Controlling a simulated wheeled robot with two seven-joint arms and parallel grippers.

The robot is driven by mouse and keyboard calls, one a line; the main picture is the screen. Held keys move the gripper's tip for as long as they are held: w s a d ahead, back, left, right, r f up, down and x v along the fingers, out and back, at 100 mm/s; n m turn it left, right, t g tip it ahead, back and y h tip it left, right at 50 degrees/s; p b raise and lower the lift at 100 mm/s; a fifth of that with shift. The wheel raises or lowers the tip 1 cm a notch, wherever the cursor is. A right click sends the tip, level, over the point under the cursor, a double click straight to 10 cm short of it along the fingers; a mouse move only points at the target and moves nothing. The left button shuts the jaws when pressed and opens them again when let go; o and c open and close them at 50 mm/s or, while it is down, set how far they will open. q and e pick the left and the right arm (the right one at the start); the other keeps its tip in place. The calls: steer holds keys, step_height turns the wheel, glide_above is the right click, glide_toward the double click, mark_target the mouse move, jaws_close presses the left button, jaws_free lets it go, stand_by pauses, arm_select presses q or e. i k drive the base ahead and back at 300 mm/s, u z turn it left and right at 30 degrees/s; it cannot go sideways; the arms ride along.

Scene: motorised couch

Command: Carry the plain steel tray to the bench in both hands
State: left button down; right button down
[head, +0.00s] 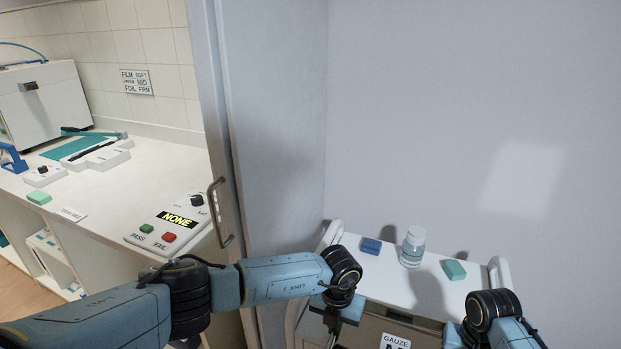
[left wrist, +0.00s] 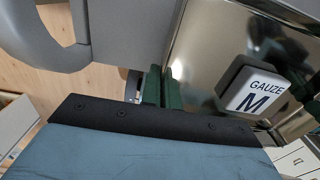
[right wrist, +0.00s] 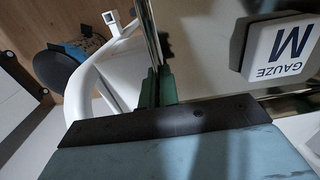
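The plain steel tray (head: 367,336) is in front of me at the bottom of the head view, partly cut off. It shows as a shiny surface in the left wrist view (left wrist: 208,45) and the right wrist view (right wrist: 203,55). A white box marked GAUZE M (head: 396,342) lies on it, also in the left wrist view (left wrist: 256,92). My left gripper (left wrist: 163,88) has its green fingers close together on one tray edge. My right gripper (right wrist: 158,86) is closed on the opposite edge, with the rim running between its fingers.
A white trolley (head: 390,285) bears a blue box (head: 371,246), a white bottle (head: 413,247) and a teal box (head: 454,269).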

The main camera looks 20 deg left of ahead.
mark_target(122, 194)
steer(key=k, duration=0.65)
steer(key=u, duration=2.95)
steer(key=i, duration=3.35)
steer(key=z, duration=0.6)
